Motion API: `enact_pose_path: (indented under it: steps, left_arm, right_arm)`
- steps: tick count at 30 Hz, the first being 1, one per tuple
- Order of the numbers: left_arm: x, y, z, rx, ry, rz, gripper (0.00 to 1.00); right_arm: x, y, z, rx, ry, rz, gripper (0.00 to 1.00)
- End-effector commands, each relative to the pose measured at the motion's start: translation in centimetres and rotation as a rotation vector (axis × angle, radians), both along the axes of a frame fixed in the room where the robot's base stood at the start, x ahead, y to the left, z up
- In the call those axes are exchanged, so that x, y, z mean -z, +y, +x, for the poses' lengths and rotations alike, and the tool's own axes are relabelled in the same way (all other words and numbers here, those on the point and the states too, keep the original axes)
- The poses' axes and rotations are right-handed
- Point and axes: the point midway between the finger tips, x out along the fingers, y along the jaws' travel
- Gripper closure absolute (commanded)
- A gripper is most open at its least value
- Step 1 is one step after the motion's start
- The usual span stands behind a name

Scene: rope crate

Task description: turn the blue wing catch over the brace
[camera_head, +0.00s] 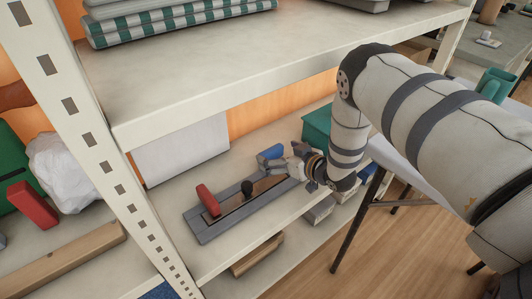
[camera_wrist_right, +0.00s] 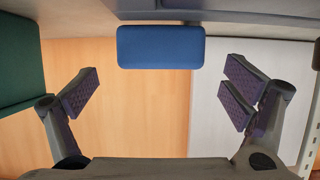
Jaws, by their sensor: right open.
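The blue wing catch (camera_head: 270,153) is at the far right end of a long grey fixture (camera_head: 205,236) on the middle shelf. A brown strip (camera_head: 268,184), which may be the brace, lies along the fixture; whether the catch overlaps it is unclear. My right gripper (camera_head: 298,164) is beside the blue catch. In the right wrist view the catch (camera_wrist_right: 160,47) is a blue block centred ahead of my open right gripper (camera_wrist_right: 162,82). The fingers stand wide on either side, with nothing between them. My left gripper is not in view.
A teal box (camera_head: 316,128) is close behind my right gripper. The upper shelf (camera_head: 290,68) overhangs; a perforated white post (camera_head: 95,150) stands left. A white panel (camera_head: 182,150) is behind.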

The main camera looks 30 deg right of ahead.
Motion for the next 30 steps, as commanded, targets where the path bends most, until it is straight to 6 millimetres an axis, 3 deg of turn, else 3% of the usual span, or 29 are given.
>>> enact_pose_path:
  steps: [1,6,15,17,26,30]
  left_arm:
    - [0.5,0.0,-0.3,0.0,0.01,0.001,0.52]
    - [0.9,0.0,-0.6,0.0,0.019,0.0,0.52]
    - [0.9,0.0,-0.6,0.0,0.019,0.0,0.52]
    - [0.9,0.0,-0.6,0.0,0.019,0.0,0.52]
    - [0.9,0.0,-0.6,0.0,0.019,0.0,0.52]
    - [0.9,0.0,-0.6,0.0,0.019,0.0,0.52]
  right_arm:
    - [0.9,0.1,0.8,-0.002,0.004,-0.002,0.06]
    - [1.6,0.3,2.9,0.0,0.004,0.0,0.06]
    - [1.5,0.3,3.4,0.002,0.003,0.001,0.06]
    - [1.5,0.3,3.4,0.002,0.003,0.001,0.17]
    - [1.5,0.3,3.4,0.001,0.003,0.0,0.85]
    - [1.5,0.3,3.4,0.006,0.003,0.001,0.88]
